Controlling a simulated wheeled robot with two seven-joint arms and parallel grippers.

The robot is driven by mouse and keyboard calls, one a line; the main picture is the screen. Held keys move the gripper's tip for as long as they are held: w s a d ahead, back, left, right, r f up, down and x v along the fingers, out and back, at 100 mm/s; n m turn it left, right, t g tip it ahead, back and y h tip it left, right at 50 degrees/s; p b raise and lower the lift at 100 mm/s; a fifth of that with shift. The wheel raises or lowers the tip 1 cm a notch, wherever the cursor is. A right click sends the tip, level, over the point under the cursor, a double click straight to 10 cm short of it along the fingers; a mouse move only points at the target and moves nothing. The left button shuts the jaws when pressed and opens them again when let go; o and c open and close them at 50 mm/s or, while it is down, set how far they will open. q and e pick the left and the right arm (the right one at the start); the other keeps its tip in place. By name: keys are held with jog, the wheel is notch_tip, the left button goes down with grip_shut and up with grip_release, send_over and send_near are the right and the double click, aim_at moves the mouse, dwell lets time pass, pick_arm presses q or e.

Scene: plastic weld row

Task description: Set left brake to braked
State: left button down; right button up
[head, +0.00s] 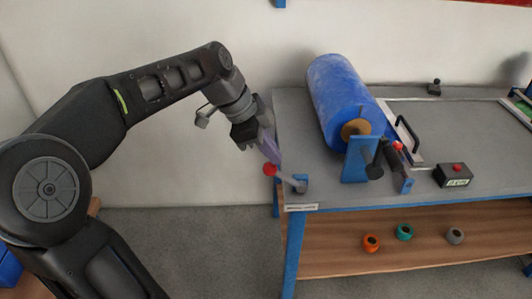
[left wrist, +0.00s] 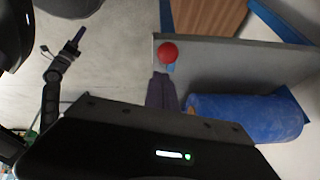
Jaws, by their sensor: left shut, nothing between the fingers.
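The left brake is a grey lever with a red ball knob (head: 269,170), on a round base at the near left corner of the grey table, beside a small printed label (head: 301,207). The lever points left from its base, with the knob at or just past the table's left edge. My left gripper (head: 272,156) is shut and empty, its fingertips close to the knob; I cannot tell if they touch. In the left wrist view the red knob (left wrist: 168,53) is just beyond the fingertips (left wrist: 163,78).
A blue film roll (head: 340,90) lies on the table (head: 440,125) behind the lever, on a blue bracket (head: 355,160). A black box with a red button (head: 453,175) stands right. The wooden shelf below (head: 330,255) holds small rings in orange (head: 371,243), teal (head: 404,232) and grey (head: 455,235).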

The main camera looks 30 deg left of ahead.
pick_arm(q)
jog(key=s+v, duration=0.1)
jog(key=v, duration=0.9)
jog(key=shift+s+a+f, duration=0.15)
jog(key=shift+a+f, duration=0.1)
jog(key=shift+a, duration=0.2)
pick_arm(e)
jog(key=shift+s+r, duration=0.15)
jog(key=shift+r, duration=0.3)
